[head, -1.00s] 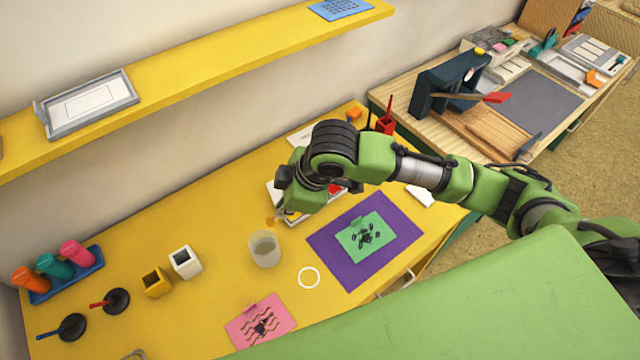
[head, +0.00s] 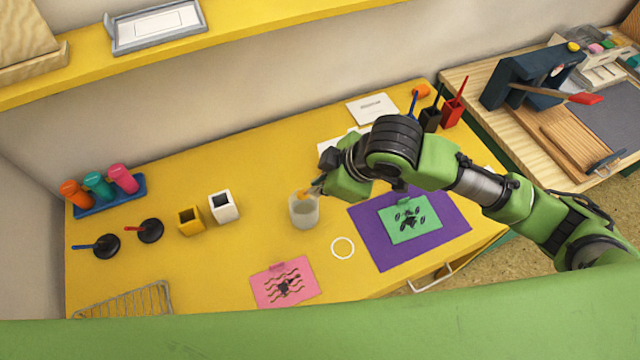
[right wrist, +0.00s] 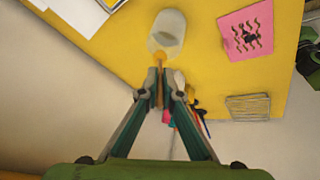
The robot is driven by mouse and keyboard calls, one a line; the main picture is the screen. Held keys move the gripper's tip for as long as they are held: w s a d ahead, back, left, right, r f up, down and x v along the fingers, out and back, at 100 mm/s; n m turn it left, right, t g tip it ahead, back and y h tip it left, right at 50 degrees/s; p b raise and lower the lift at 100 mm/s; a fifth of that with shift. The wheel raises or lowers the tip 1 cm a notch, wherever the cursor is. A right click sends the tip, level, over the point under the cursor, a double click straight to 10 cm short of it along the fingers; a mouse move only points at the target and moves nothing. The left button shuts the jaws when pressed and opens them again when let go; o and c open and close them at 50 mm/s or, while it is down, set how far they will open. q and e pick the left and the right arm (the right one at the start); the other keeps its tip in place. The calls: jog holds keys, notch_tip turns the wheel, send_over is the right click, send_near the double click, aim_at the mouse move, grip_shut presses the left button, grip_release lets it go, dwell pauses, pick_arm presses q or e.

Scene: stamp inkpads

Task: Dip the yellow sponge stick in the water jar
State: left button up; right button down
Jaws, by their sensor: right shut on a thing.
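The water jar (head: 304,212) is a translucent whitish cup standing on the yellow table, and it also shows in the right wrist view (right wrist: 170,27). My right gripper (head: 318,187) is at the jar's upper right in the head view. In the right wrist view its fingers (right wrist: 160,88) are shut on the yellow sponge stick (right wrist: 160,60). The stick's orange-yellow end (head: 302,194) overlaps the jar's mouth in the head view. I cannot tell whether it is inside the jar or just above it. My left gripper is not in view.
A white cup (head: 224,208) and a yellow cup (head: 189,221) stand left of the jar. A white ring (head: 342,247), a pink card (head: 286,284) and a purple mat (head: 450,222) lie nearer the front. Bottles stand in a blue tray (head: 90,209) at left.

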notch_tip(320, 180, down, 7)
jog(key=b, duration=0.1)
jog(key=shift+b, duration=0.4)
jog(key=shift+r, duration=0.1)
dwell(0.4)
notch_tip(320, 180, up, 9)
jog(key=p, duration=1.1)
jog(key=shift+r, duration=0.2)
dwell(1.9)
notch_tip(320, 180, up, 4)
jog(key=p, duration=0.5)
jog(key=shift+r+p, duration=0.1)
jog(key=shift+p, duration=0.2)
dwell(0.4)
